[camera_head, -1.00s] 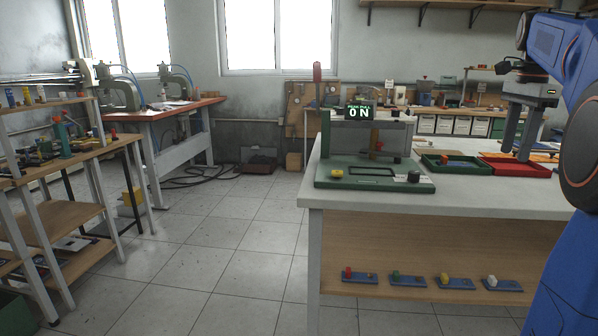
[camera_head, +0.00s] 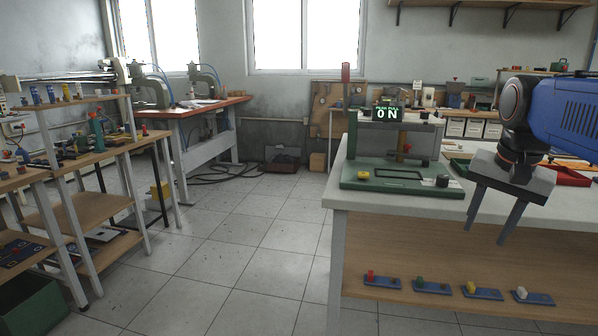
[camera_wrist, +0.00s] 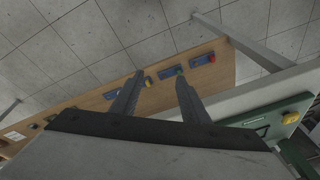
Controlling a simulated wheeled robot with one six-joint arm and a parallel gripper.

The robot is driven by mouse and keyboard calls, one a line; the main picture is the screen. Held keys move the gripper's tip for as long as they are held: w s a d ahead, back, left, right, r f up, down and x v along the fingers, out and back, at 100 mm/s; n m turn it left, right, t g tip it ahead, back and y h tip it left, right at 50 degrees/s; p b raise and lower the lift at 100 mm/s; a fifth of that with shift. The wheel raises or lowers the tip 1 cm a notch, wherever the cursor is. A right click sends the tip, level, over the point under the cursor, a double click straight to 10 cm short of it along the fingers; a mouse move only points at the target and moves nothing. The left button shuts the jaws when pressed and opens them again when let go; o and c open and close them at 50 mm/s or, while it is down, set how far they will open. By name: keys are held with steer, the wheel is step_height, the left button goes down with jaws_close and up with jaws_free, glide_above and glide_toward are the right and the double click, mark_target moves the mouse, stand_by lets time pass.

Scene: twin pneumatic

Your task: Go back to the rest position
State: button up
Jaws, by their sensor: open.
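My gripper (camera_head: 494,222) hangs at the right in the head view, in front of the white workbench's front edge. Its two grey fingers point down, stand apart and hold nothing. My blue arm reaches in from the right edge of the head view.
Shelves (camera_head: 95,210) stand at left. The floor (camera_head: 220,250) between is clear.

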steer(key=s+a+f+n+t, duration=0.1)
steer(key=s+a+f+n, duration=0.3)
steer(key=f, duration=0.5)
steer(key=s+a+f+n+t, duration=0.1)
steer(key=s+a+f+n, duration=0.4)
steer(key=s+f, duration=0.3)
steer(key=shift+s+a+f+y, duration=0.2)
steer(key=shift+s+f+y, duration=0.1)
steer(key=shift+f+y, duration=0.1)
